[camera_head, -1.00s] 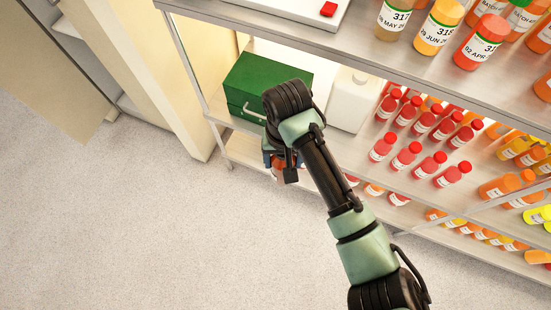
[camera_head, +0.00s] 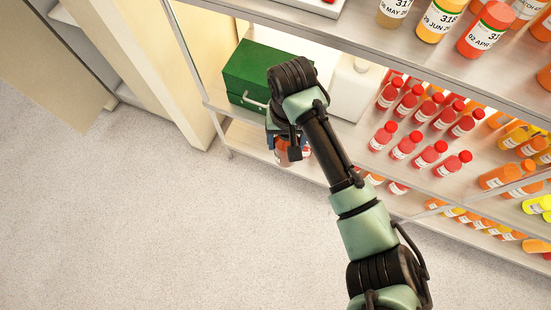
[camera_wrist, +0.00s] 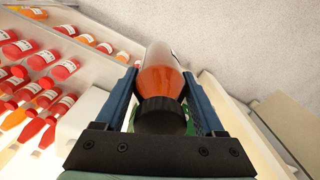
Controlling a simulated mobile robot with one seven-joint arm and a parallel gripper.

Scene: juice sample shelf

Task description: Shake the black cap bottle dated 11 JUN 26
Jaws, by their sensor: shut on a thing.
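My gripper (camera_wrist: 162,105) is shut on a black-capped bottle (camera_wrist: 160,80) with orange-red liquid, seen in the wrist view between the two blue fingers. The black cap is nearest the wrist camera and the body points away from it. Only a sliver of the label shows, so the date cannot be read. In the head view the bottle (camera_head: 283,152) is mostly hidden below my wrist, in front of the shelf and over the floor side. My gripper (camera_head: 288,140) is largely covered by the arm there.
A green box (camera_head: 262,72) and a white jug (camera_head: 352,92) stand on the shelf just behind my wrist. Several red-capped bottles (camera_head: 430,152) stand to the right. Larger labelled bottles (camera_head: 440,18) are on the upper shelf (camera_head: 400,50). The floor (camera_head: 150,230) at left is clear.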

